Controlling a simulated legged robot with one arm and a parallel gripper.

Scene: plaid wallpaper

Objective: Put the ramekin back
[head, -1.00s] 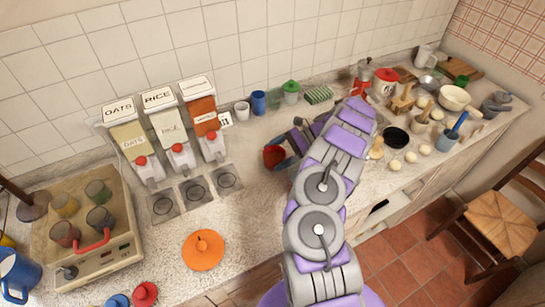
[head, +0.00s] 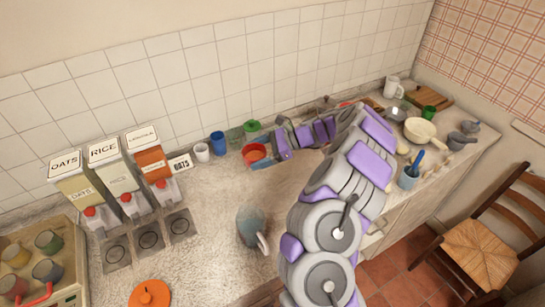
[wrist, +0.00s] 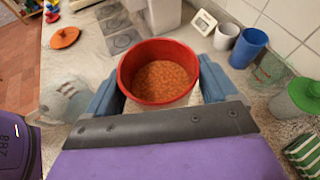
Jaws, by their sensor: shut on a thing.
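The red ramekin (head: 254,153) is round and open at the top, in front of the small cups near the back wall. In the wrist view the ramekin (wrist: 128,70) sits between both blue-grey fingers and holds orange grains like lentils. My gripper (head: 262,163) is shut on it from its near side; it also shows at the bottom of the wrist view (wrist: 160,98). The ramekin looks roughly upright. I cannot tell whether its base touches the counter.
A white cup (head: 202,152), a blue cup (head: 218,143) and a green-lidded jar (head: 252,130) stand behind. Oats, rice and lentil dispensers (head: 103,165) stand left, with marked squares (head: 149,240) before them. A clear pitcher (head: 249,228) stands in front. Counter between is clear.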

